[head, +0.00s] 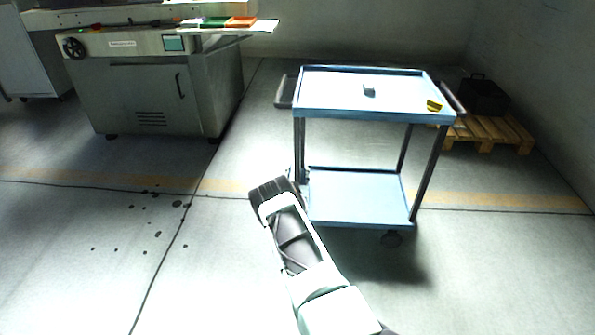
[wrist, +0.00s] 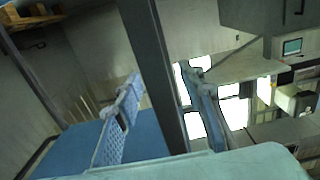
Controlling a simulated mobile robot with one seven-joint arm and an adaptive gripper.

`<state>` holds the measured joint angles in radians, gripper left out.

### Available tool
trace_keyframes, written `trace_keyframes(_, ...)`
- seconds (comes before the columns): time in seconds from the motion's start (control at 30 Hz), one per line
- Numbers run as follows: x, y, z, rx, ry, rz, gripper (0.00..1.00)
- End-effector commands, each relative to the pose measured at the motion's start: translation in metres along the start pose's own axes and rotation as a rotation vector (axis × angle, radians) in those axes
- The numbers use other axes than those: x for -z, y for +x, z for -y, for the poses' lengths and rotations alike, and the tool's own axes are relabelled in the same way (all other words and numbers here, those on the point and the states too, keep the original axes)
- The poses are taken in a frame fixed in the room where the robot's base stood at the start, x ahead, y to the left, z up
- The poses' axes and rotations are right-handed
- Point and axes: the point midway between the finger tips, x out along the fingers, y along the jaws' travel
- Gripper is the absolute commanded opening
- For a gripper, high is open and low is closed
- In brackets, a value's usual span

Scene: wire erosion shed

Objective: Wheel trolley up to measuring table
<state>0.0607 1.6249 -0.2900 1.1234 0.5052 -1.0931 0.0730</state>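The blue two-shelf trolley (head: 358,115) stands on the floor right of centre, with dark posts and a dark handle at each end. My gripper (head: 298,180) is low beside its near left post, partly hidden by my own wrist. In the wrist view my gripper (wrist: 163,78) is open, one finger on each side of a dark trolley post (wrist: 168,70). The post looks closer to the right finger; I cannot tell whether they touch.
A grey machine (head: 150,85) with a handwheel and small screen stands at the left. A small grey block (head: 369,90) and a yellow item (head: 434,105) lie on the trolley top. A pallet (head: 490,134) with a black case (head: 484,95) is behind right. The left floor is clear, with dark spots.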

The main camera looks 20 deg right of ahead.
Motion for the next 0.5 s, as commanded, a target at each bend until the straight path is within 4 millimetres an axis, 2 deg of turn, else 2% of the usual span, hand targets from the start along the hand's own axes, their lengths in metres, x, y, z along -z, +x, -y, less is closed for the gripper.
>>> trace_keyframes(0.27,0.000,-0.009,0.001,0.000,-0.001,0.001,0.36)
trace_keyframes(0.5,0.000,-0.043,0.001,0.001,-0.002,0.002,0.36)
